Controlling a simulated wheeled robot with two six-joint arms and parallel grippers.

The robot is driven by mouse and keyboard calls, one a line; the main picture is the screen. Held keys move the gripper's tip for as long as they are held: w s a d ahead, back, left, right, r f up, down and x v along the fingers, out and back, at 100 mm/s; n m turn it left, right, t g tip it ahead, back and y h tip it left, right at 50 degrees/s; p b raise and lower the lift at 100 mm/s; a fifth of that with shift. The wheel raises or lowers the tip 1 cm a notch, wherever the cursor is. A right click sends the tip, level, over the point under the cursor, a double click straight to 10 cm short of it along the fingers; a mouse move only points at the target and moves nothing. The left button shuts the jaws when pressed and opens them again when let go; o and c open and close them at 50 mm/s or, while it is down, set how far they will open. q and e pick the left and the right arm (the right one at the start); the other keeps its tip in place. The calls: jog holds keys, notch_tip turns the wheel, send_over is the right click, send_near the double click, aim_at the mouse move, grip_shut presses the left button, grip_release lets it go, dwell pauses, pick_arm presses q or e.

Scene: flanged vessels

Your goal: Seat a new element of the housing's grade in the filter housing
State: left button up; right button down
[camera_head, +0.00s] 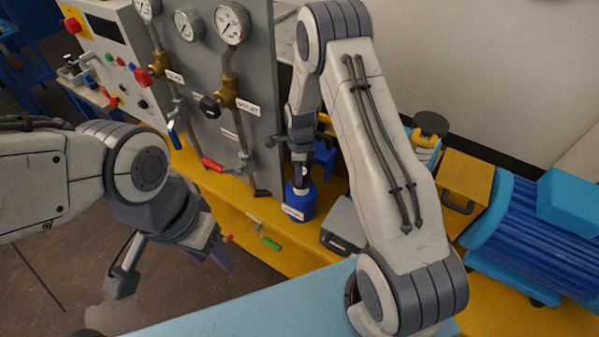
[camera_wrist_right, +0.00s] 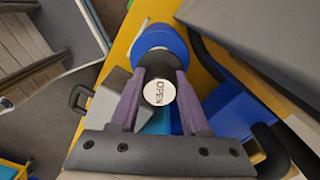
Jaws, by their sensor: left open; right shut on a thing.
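A blue cylindrical vessel (camera_head: 301,202) with a white label stands on the yellow bench in the head view, and looks like the filter housing. Its blue body (camera_wrist_right: 160,40) also shows beyond the fingers in the right wrist view. My right gripper (camera_head: 301,172) is directly above the vessel, pointing down. My left gripper (camera_head: 172,268) is open and empty, off the bench's front edge. No filter element is clearly identifiable.
A grey box (camera_head: 345,222), a yellow box (camera_head: 463,183) and a blue ribbed thing (camera_head: 540,245) stand to the right.

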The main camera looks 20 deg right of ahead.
jog(key=shift+f+b, duration=1.45)
jog(key=shift+f, duration=0.65)
jog(key=shift+c, duration=1.5)
grip_release()
jog(key=shift+r, duration=0.1)
notch_tip(320, 180, up, 9)
jog(key=shift+r+b, duration=0.1)
jog(key=shift+b, duration=0.7)
jog(key=shift+r, duration=0.7)
